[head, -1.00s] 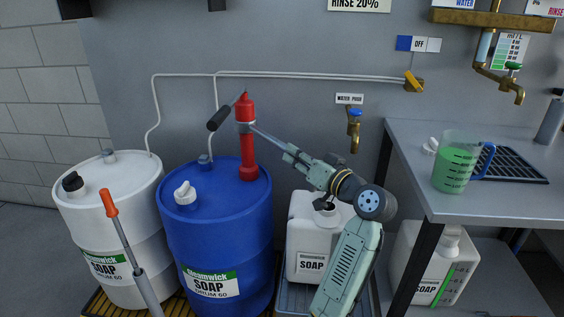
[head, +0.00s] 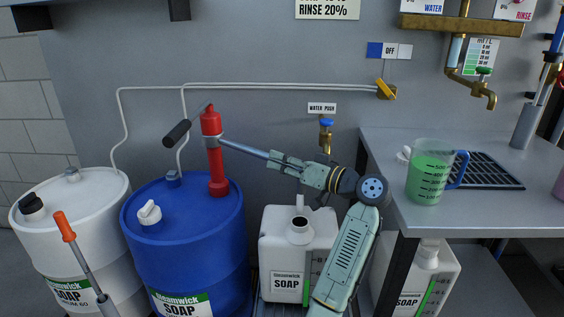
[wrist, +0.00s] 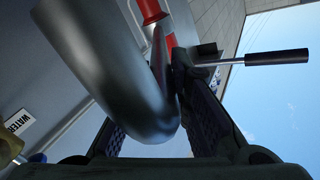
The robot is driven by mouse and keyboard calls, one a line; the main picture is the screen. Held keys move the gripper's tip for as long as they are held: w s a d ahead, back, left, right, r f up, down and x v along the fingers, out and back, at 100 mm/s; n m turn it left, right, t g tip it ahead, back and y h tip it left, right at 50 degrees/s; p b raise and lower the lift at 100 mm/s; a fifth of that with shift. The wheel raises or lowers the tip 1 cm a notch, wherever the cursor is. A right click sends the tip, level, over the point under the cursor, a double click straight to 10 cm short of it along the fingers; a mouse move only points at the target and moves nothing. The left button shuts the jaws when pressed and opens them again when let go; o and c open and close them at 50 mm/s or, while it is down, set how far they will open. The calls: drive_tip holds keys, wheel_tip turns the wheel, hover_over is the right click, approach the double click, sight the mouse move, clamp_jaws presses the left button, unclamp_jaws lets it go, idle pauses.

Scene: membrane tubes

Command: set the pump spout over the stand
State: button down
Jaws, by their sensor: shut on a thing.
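The red hand pump (head: 214,160) stands upright on the blue soap drum (head: 185,240), with its black handle to the left. Its grey spout (head: 245,149) reaches right from the pump head and slopes slightly down. My gripper (head: 273,161) is shut on the spout's outer part. In the wrist view the curved spout (wrist: 135,85) passes between my gripper's dark fingers (wrist: 165,85). The spout's outlet is hidden in the head view. A white soap jug (head: 290,262) with an open mouth sits below and right, on a low grey stand (head: 262,306), mostly out of frame.
The workbench (head: 385,185) at right holds a green-filled measuring jug (head: 428,185). A brass tap (head: 326,140) on the wall is close behind my arm. A white drum (head: 65,240) stands at left, with an orange-tipped rod (head: 65,228) in front.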

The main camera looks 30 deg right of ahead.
drive_tip(key=shift+w+d+r, duration=0.1)
drive_tip(key=shift+r, duration=0.1)
drive_tip(key=c, duration=1.5)
unclamp_jaws()
drive_tip(key=shift+f, duration=0.1)
wheel_tip(320, 180, up, 10)
